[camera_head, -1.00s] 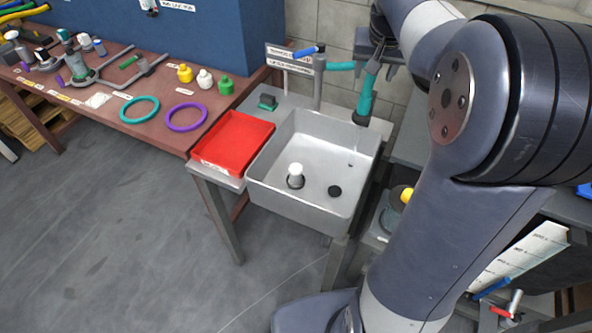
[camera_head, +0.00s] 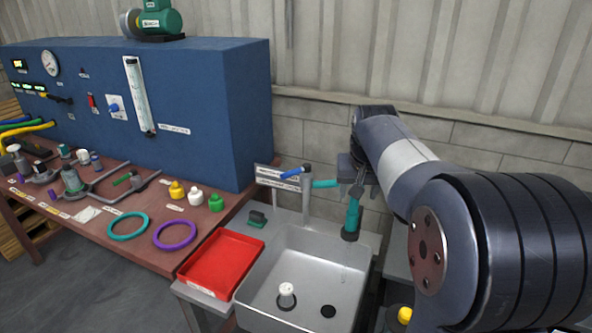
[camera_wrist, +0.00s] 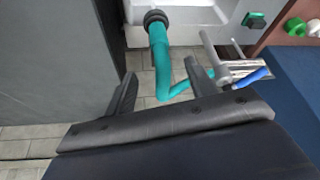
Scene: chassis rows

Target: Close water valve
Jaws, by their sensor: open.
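The tap's blue lever (camera_head: 295,173) sits on top of a grey upright pipe (camera_head: 306,195) behind the sink. It also shows in the wrist view (camera_wrist: 252,77), right of the jaws. A teal hose (camera_head: 351,215) runs from the tap and hangs to a dark nozzle over the sink's right rear corner. My gripper (camera_head: 360,178) is right of the lever, at the upper part of the hose. In the wrist view my gripper (camera_wrist: 160,85) is open, with the hose (camera_wrist: 160,62) between the fingers in the picture; I cannot tell whether they touch.
The grey sink (camera_head: 258,274) holds a small white-topped piece (camera_head: 287,290). A red tray (camera_head: 222,262) stands left of it. The brown bench (camera_head: 95,232) carries rings, small bottles and fittings. A blue panel cabinet (camera_head: 215,110) stands behind the bench, and the wall is close behind the tap.

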